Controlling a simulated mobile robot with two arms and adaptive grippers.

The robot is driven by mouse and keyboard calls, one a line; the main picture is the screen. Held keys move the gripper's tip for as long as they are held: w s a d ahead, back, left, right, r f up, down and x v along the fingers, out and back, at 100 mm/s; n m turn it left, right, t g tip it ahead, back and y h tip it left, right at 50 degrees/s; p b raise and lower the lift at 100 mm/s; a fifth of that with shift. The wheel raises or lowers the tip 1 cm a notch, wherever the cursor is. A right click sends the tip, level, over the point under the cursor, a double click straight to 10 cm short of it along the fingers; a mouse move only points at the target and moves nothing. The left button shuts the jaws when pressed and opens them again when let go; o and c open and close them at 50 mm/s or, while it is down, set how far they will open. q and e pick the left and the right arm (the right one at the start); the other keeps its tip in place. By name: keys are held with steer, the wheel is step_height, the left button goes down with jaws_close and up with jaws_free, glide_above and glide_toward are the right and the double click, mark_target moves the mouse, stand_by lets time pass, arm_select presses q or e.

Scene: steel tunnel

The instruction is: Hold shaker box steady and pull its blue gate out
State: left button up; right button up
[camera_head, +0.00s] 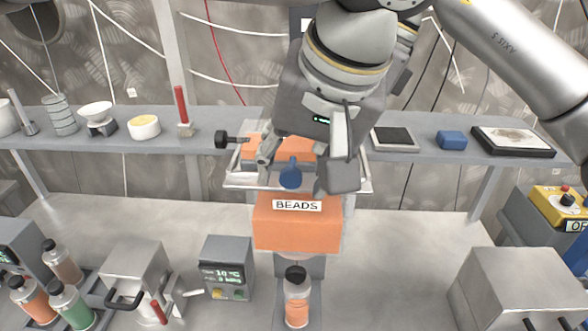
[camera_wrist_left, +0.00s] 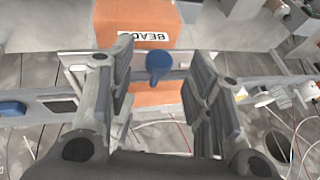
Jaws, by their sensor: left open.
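The orange shaker box (camera_head: 297,238), labelled BEADS, stands in the middle in front of the shelf; its labelled face also shows at the top of the left wrist view (camera_wrist_left: 118,16). The blue gate's round tab (camera_head: 290,176) sticks up just behind the label. It shows between the fingers in the left wrist view (camera_wrist_left: 159,58). My left gripper (camera_head: 304,172) is open, with one finger on each side of the tab and gaps visible to both. It hides part of the orange section and pale frame behind the tab. My right gripper is in neither view.
A grey shelf (camera_head: 218,148) runs behind, with a red-handled tool (camera_head: 182,108), bowls, a blue block (camera_head: 452,140) and a framed panel (camera_head: 512,141). A bottle (camera_head: 297,298) stands below the box. A display unit (camera_head: 226,267) and several bottles are at left.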

arm_select(q)
steer(key=v, duration=0.9)
steer(key=shift+r, duration=0.25)
steer(key=shift+s+d, duration=0.1)
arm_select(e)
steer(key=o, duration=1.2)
